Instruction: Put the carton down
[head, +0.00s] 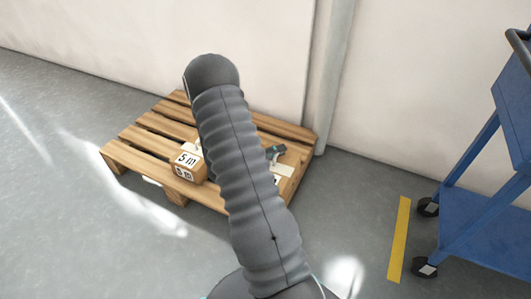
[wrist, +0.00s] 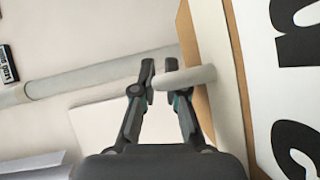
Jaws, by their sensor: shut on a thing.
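The wrist view shows a brown carton (wrist: 217,50) close up at the right, with a white face bearing large black characters. A pale rounded grip (wrist: 187,79) sticks out from its side. My gripper (wrist: 160,70) is shut on this grip, with the fingertips close beside the carton. In the head view my arm hides most of the gripper; a dark part of it (head: 276,151) shows to the right of the arm. Part of the held carton (head: 288,170) shows just below it, over the right part of the wooden pallet (head: 128,159). Whether it touches the slats is hidden.
Another brown carton (head: 187,168) with white printed labels sits on the pallet's front, left of my arm. A wall and a pale pipe (head: 335,75) stand behind. A blue cart (head: 490,180) is at the right, beyond a yellow floor stripe (head: 399,238). The pallet's left slats are bare.

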